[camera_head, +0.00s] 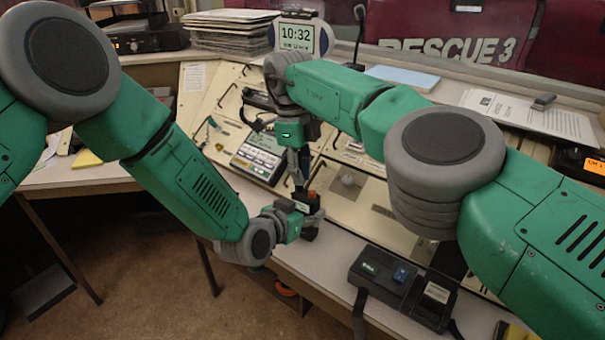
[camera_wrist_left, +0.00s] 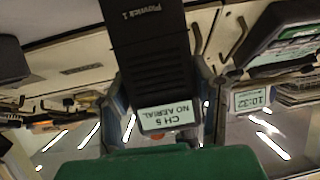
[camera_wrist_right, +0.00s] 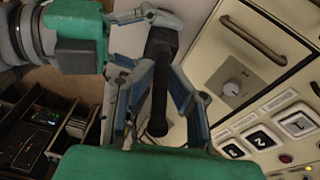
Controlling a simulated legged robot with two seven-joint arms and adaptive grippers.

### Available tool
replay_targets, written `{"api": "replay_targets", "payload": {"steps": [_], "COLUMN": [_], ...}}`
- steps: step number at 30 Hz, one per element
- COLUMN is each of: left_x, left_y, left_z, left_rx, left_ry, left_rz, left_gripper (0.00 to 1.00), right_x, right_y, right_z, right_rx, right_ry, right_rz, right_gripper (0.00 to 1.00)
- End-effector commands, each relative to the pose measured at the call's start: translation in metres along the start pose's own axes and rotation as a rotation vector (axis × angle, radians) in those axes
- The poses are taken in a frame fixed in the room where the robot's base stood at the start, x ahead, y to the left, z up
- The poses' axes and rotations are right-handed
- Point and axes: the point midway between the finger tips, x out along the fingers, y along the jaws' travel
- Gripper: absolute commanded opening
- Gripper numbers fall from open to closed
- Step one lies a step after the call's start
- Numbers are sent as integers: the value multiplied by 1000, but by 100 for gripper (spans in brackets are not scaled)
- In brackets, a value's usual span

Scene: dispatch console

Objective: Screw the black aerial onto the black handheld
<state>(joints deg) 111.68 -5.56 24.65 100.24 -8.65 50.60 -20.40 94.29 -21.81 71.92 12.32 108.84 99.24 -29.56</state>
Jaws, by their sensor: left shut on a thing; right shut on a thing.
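The black handheld (camera_wrist_left: 155,60) is held between the fingers of my left gripper (camera_head: 304,206). Its screen reads "CH 5 NO AERIAL" in the left wrist view. In the head view the handheld (camera_head: 310,232) is mostly hidden by the gripper. My right gripper (camera_head: 297,172) points down just above it, shut on the black aerial (camera_wrist_right: 159,100). In the right wrist view the aerial runs between the fingers toward the handheld near my left gripper (camera_wrist_right: 150,18). Whether the aerial's end touches the handheld's socket cannot be told.
A black charger-like unit (camera_head: 404,288) sits on the desk front at right. A console with a keypad and screen (camera_head: 257,155) stands behind the grippers. A clock showing 10:32 (camera_head: 297,37), papers (camera_head: 530,117) and a stack of folders (camera_head: 230,28) are at the back.

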Motion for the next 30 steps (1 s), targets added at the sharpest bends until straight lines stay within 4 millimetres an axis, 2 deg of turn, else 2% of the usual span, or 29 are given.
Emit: {"api": "replay_targets", "payload": {"steps": [1, 5, 13, 14, 15, 22, 23, 25, 28, 30], "left_x": [-1, -1, -1, -1, -1, -1, -1, -1, 0, 0], "left_y": [10, 11, 13, 13, 13, 8, 7, 6, 5, 5], "left_z": [3, 3, 3, 3, 3, 3, 3, 3, 3, 3], "left_rx": [6, 6, 8, 7, 7, 3, 3, 3, 2, 2], "left_ry": [-6, -7, -8, -8, -8, -7, -7, -7, -7, -7], "left_rz": [20, 22, 25, 25, 24, 15, 14, 13, 11, 10], "left_gripper": [0, 0, 0, 0, 0, 0, 0, 0, 0, 0], "right_x": [0, 1, 0, 0, 0, 1, 1, -2, -17, -34], "right_y": [1, 0, -1, -1, -1, -1, -1, -2, -4, -6], "right_z": [3, 1, 0, 0, 0, -1, -1, -2, -2, -4], "right_rx": [43, 99, 100, 100, 100, 100, 99, 87, 16, -71], "right_ry": [-13, -11, -11, -11, -10, -7, -6, -9, -27, -47], "right_rz": [4, 13, 12, 12, 12, 14, 14, 12, 3, -9], "right_gripper": [0, 0, 0, 22, 32, 32, 36, 36, 36, 36]}}
